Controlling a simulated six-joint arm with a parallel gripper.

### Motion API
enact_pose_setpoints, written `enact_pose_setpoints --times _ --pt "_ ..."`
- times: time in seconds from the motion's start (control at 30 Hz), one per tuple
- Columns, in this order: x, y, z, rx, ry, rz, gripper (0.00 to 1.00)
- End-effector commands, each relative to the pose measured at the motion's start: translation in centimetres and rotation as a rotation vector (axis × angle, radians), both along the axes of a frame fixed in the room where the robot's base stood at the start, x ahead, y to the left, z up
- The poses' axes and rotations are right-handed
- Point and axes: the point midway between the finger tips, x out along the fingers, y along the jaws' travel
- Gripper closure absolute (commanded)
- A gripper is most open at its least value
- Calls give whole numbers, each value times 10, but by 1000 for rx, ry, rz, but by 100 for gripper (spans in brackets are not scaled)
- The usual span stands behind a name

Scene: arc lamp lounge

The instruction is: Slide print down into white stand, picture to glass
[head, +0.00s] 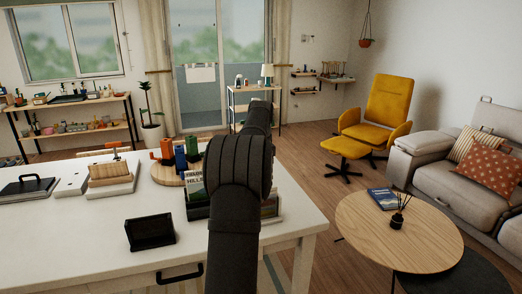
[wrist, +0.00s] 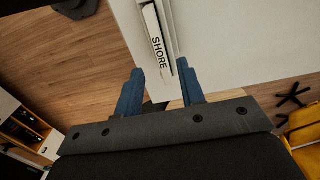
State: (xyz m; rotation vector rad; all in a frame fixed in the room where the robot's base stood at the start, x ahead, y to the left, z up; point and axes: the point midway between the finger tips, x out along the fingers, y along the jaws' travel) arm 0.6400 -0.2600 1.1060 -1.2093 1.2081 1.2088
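My gripper shows in the wrist view (wrist: 163,74), with two blue fingers spread apart. In the head view my arm hides the gripper. A dark rack (head: 198,212) holding upright cards, one reading "HILLS" (head: 195,186), is partly behind my arm. A white stand-like piece with a wooden part (head: 110,190) is at the table's left. I cannot tell for sure whether it is the white stand, and no glass is clear.
The white table (head: 75,240) also bears a small black open holder (head: 150,232), a black-handled flat item (head: 27,187) and a round wooden board (head: 168,174) with coloured blocks. The table's front left is clear. A round wooden table (head: 400,235) stands to the right.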

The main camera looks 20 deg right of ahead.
Motion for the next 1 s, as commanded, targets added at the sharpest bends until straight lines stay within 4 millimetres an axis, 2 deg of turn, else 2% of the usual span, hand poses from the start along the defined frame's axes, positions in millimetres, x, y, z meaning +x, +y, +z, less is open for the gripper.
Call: enact_pose_setpoints --times 0.03,0.2,0.4,0.6,1.0 --pt "0 0 14 -2 -4 0 64" --pt "1 0 54 -2 -4 0 64" --pt "0 0 84 -1 -2 0 64" --pt "0 0 96 -1 -2 0 64" --pt "0 0 97 0 -1 0 64"
